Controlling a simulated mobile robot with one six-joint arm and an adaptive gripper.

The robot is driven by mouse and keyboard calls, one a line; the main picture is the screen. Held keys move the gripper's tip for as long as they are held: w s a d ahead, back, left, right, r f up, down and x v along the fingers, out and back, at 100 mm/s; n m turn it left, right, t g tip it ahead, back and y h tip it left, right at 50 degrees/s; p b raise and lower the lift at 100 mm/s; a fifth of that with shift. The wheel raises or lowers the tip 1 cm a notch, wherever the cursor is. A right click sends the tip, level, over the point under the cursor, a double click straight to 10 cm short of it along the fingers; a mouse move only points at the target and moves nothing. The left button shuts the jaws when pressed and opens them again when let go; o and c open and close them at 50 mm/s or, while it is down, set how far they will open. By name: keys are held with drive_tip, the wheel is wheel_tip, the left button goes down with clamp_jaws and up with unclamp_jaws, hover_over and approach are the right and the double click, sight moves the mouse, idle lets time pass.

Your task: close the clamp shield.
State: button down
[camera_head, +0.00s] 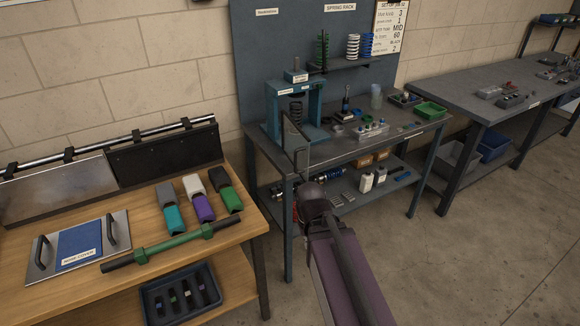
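The blue press frame (271,112) stands on the dark workbench with a coil spring (296,112) inside it. A dark-edged, see-through panel (292,132), which looks like the clamp shield, stands upright at the front of the press, swung out toward me and apart from the right post. My arm rises from the bottom of the view to a dark round joint just below the panel. My gripper (303,161) seems to be the dark upright piece at the panel's lower right edge. Its fingers are too small and dark to read, and I cannot tell whether it touches the panel.
A spring rack (348,62) hangs behind the press. Small parts and a green tray (430,111) stand on the bench to the right. A wooden table (154,262) with a plate, a green bar and several coloured blocks is at left. The floor at right is clear.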

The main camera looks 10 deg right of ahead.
drive_tip(key=w+a+m+t+h+b, duration=0.2)
drive_tip(key=w+m+h+b, duration=0.6)
drive_tip(key=w, duration=0.6)
drive_tip(key=w+a+r+m+t+h+b, duration=0.1)
drive_tip(key=w+a+r+m+t+h, duration=0.1)
drive_tip(key=a, duration=0.4)
drive_tip(key=w+a+r+m+t+h+b, duration=0.2)
drive_tip(key=w+a+r+m+h, duration=0.1)
drive_tip(key=w+a+r+h, duration=0.2)
drive_tip(key=shift+w+a+r+t+h, duration=0.15)
drive_tip(key=shift+w+a+t+h, duration=0.35)
drive_tip(key=shift+w, duration=0.55)
drive_tip(key=shift+d, duration=0.35)
drive_tip(key=x, duration=1.3)
drive_tip(key=shift+d, duration=0.3)
